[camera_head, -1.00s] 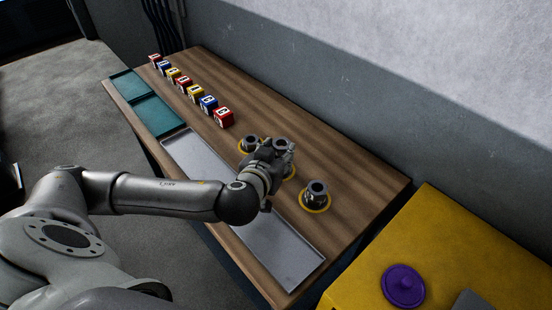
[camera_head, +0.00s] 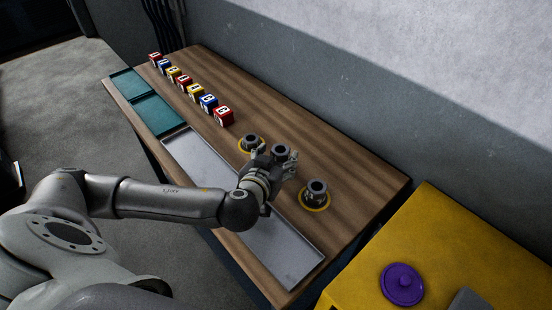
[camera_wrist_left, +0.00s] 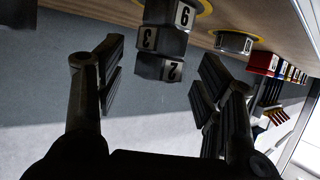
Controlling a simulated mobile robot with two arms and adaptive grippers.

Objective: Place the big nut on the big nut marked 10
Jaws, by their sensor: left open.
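A stack of grey hex nuts (camera_head: 281,150) stands in the middle of the row on the wooden table, its lower part hidden by my gripper. I cannot read a 10. My right gripper is not in view.
A grey metal tray (camera_head: 292,262) lies along the front edge, with teal trays (camera_head: 156,115) beyond it. Several numbered cubes (camera_head: 208,103) line the back left. A yellow surface (camera_head: 455,250) with a purple lid (camera_head: 403,284) is at the right. The table behind the nuts is clear.

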